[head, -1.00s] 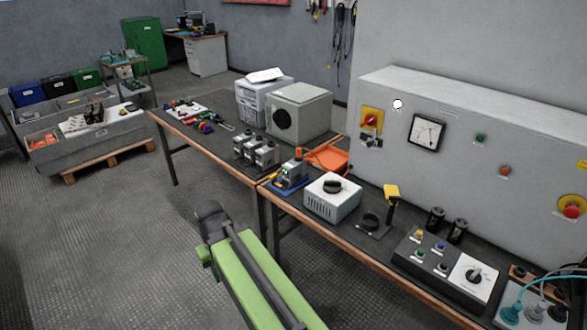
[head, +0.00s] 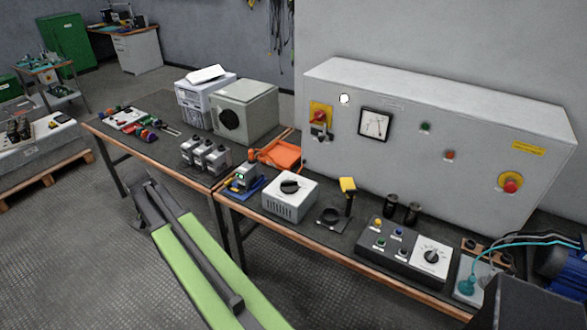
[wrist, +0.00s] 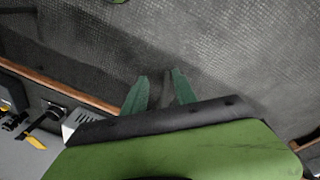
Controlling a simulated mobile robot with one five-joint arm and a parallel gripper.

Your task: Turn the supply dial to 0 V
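A white vented box (head: 289,200) with a black knob (head: 290,187) on top stands on the bench. A dark control panel (head: 395,262) to its right carries a white dial face (head: 431,256) with a black knob. I cannot tell which of the two is the supply dial, and the scale marks are too small to read. My gripper (wrist: 160,76) shows two green fingers apart with nothing held, pointing over the floor beside the bench. Part of the white vented box (wrist: 80,122) shows at the lower left of the wrist view. My gripper is away from both knobs.
A grey cabinet (head: 460,155) with a meter (head: 375,123), a red-yellow switch (head: 320,115) and an emergency stop (head: 510,184) stands behind the bench. Several capacitor-like units (head: 206,158) and an orange tray (head: 276,155) are farther left. Cables and a blue motor (head: 562,265) are at right.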

